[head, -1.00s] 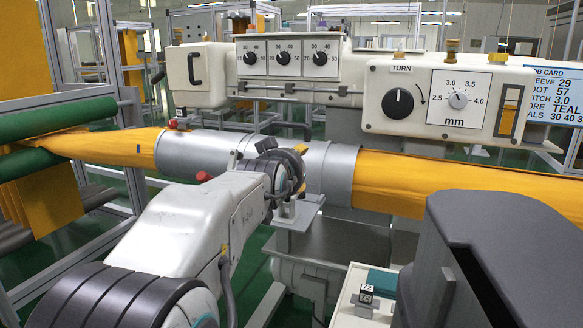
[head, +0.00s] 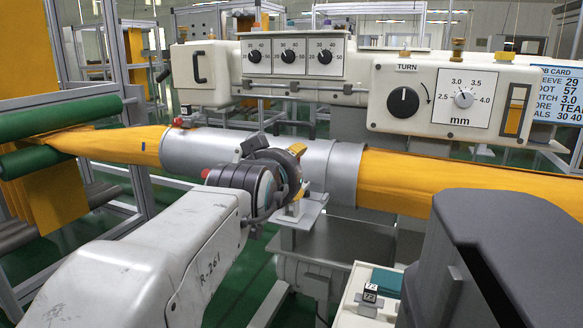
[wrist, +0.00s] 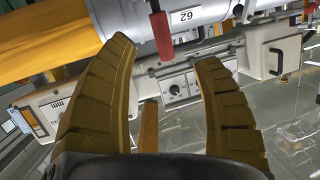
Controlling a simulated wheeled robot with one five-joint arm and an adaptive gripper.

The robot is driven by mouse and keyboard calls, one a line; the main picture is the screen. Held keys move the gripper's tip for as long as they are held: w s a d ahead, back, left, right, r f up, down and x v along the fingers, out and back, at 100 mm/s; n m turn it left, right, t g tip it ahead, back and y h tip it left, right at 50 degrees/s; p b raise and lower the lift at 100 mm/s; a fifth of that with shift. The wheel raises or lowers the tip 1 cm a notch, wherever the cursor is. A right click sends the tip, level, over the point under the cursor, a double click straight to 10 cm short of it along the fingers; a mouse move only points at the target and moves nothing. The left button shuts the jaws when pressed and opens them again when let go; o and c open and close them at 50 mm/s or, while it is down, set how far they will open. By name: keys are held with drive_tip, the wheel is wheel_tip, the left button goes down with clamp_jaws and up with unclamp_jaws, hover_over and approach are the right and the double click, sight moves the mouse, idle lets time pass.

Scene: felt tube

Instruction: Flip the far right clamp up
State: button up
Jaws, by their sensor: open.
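The grey metal tube (head: 345,175) lies across the machine, with orange felt (head: 430,185) running into both ends. My gripper shows in the head view as amber finger parts (head: 298,180) at the near side of the tube; my wrist hides much of that spot. In the wrist view my gripper (wrist: 165,52) is open and empty. A red-handled lever (wrist: 160,32) stands between and just beyond its fingertips, beside the tube (wrist: 180,20). A red tip (head: 205,173) shows left of my wrist, and a red knob (head: 178,121) on the tube's left end. The far right clamp is not clearly visible in the head view.
A white control panel (head: 440,100) with dials stands behind the tube. Green rollers (head: 60,120) and a metal frame stand at the left. A small white box (head: 355,300) is below at the front. Green floor shows beneath.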

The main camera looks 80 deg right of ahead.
drive_tip(key=shift+v, duration=1.45)
